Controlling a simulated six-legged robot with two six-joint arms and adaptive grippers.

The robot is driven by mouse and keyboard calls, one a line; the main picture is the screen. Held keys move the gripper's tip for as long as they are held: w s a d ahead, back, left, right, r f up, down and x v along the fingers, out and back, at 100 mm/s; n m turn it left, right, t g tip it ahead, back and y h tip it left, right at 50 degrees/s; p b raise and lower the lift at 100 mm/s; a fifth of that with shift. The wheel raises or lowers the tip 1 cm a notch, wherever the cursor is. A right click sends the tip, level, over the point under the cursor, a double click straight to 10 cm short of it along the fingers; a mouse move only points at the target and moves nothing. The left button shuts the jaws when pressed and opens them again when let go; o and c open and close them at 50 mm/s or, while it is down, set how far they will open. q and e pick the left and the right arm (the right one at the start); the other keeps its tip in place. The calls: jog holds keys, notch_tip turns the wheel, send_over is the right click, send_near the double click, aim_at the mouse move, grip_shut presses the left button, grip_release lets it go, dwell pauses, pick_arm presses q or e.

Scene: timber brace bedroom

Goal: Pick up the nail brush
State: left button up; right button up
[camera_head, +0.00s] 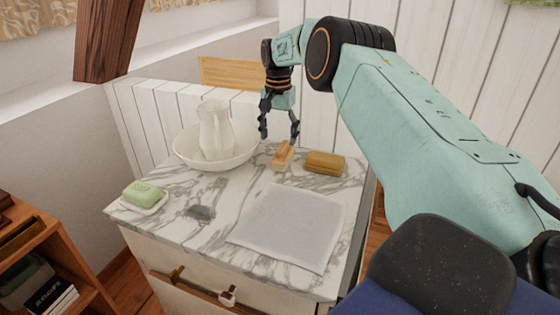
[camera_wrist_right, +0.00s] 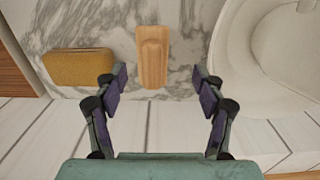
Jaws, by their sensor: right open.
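The nail brush (camera_head: 283,155), a small pale wooden block with a raised grip, lies on the marble top near its back edge. In the right wrist view the brush (camera_wrist_right: 152,57) lies lengthwise, centred between and just beyond the fingertips. My right gripper (camera_head: 279,138) points down above the brush with its fingers spread. In the wrist view the gripper (camera_wrist_right: 160,78) is open and empty, with a finger on each side and apart from the brush. My left gripper is not in view.
A brown sponge-like block (camera_head: 325,163) lies close right of the brush. A white basin (camera_head: 240,160) with a pitcher (camera_head: 215,130) stands close left. Green soap (camera_head: 142,192) on a dish and a grey cloth (camera_head: 290,228) lie nearer. White panelling rises behind the top.

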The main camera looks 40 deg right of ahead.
aim_at(282, 156)
jog(key=shift+s+f, duration=0.1)
jog(key=shift+f, duration=0.45)
jog(key=shift+s+f+b, duration=0.3)
jog(key=shift+f+b, duration=0.05)
jog(key=shift+f, duration=0.5)
jog(key=f, duration=0.3)
jog(key=f+b, duration=0.1)
jog(key=shift+s+d+f, duration=0.1)
jog(key=shift+d+f, duration=0.1)
jog(key=shift+d, duration=0.15)
jog(key=shift+a, duration=0.1)
jog(key=shift+r, duration=0.1)
jog(key=shift+c, duration=0.4)
jog(key=c, duration=1.2)
